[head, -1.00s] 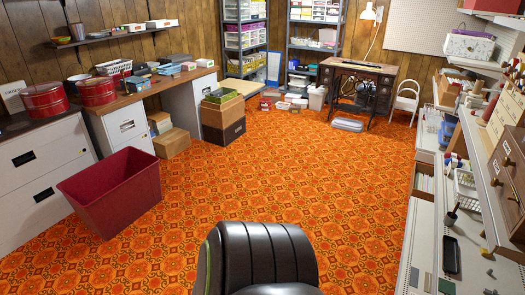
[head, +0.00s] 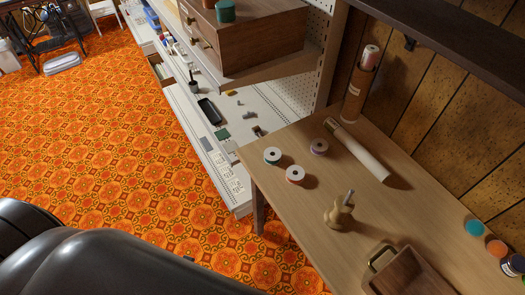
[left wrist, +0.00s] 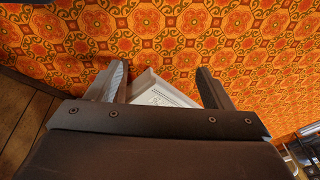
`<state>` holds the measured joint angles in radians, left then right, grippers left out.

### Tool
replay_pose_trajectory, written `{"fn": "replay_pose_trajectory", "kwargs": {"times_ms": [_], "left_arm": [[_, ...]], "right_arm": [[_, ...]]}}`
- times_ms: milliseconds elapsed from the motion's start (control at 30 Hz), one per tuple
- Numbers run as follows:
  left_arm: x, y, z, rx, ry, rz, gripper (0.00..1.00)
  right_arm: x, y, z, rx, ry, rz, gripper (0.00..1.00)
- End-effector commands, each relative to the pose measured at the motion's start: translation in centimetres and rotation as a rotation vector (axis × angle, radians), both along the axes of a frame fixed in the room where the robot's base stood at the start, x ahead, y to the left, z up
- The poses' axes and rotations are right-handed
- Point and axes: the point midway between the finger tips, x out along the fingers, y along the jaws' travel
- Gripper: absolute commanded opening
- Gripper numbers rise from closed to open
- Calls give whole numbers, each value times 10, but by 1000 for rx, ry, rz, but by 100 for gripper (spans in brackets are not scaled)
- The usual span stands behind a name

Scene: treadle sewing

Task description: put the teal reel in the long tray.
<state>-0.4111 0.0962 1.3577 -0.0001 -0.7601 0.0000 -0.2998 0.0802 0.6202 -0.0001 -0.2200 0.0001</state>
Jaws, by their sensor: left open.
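A flat teal round thing (head: 475,228) lies at the far right of the table. A teal cylinder (head: 225,11) stands on the wooden drawer box. I cannot tell for sure which one is the teal reel. My left gripper (left wrist: 160,78) is open and empty in the left wrist view, above the floor and a pale shelf corner (left wrist: 152,92). My right gripper is not in view.
Patterned floor (head: 110,140) lies open at left.

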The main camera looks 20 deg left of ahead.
Motion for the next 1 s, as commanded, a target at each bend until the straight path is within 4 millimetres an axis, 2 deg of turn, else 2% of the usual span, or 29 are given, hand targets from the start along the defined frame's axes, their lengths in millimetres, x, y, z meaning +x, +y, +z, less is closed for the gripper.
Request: {"fn": "replay_pose_trajectory", "kwargs": {"times_ms": [33, 367, 600, 700, 867, 1000], "left_arm": [[9, 1, 24, 4, -14, -1, 74], [50, -3, 161, 21, -63, -26, 74], [79, -16, 256, 42, -70, -161, 74], [103, -25, 280, 54, -46, -301, 74], [147, -39, 291, 69, 3, -533, 74], [195, -55, 299, 79, 50, -767, 74]], "right_arm": [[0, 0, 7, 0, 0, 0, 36], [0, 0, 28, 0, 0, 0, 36], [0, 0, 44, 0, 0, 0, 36], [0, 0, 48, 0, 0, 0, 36], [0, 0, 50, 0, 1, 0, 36], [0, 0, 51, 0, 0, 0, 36]]}}
